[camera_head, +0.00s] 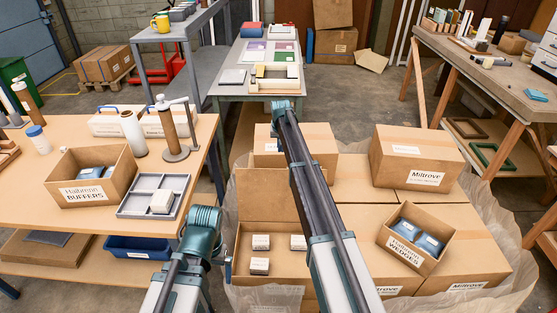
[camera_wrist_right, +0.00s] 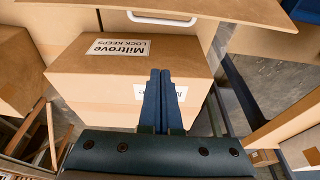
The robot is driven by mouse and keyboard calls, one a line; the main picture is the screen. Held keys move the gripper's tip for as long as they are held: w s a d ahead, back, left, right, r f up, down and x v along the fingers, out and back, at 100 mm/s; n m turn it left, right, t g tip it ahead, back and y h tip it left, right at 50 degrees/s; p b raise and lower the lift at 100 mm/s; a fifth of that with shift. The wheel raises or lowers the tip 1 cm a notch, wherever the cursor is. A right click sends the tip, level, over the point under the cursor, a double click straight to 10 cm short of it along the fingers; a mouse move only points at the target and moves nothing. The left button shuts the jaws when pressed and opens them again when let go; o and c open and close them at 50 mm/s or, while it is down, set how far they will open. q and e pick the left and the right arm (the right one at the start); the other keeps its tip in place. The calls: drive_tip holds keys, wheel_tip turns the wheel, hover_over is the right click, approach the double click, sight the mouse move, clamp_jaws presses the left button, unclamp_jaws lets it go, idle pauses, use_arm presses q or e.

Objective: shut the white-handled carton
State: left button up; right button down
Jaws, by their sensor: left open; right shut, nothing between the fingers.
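The open carton (camera_head: 265,285) stands in the middle of the head view. Several small white boxes (camera_head: 260,265) are inside it. Its lid panel (camera_head: 266,190) stands up at the far side. In the right wrist view a white handle (camera_wrist_right: 162,18) is on a cardboard panel at the top. My right gripper (camera_wrist_right: 165,75) is shut and empty, in front of a Miltrove carton and apart from the handle. My right arm hides it in the head view. Only a small blue part of my left gripper (camera_head: 228,266) shows, open, by the carton's left side; my arm covers the rest.
Closed Miltrove cartons (camera_head: 415,160) stand behind and right of the open carton. A small open box of wedges (camera_head: 415,240) sits on the right. A bench (camera_head: 90,215) with a buffers box (camera_head: 92,190) and a grey tray (camera_head: 152,205) is at left.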

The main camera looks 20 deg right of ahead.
drive_tip(key=a+b+x, duration=0.1)
drive_tip(key=b+x, duration=0.9)
drive_tip(key=x, duration=0.1)
drive_tip(key=s, duration=0.2)
drive_tip(key=s+r+p, duration=0.1)
drive_tip(key=s, duration=0.1)
drive_tip(key=shift+a+r, duration=0.1)
drive_tip(key=shift+s, duration=0.15)
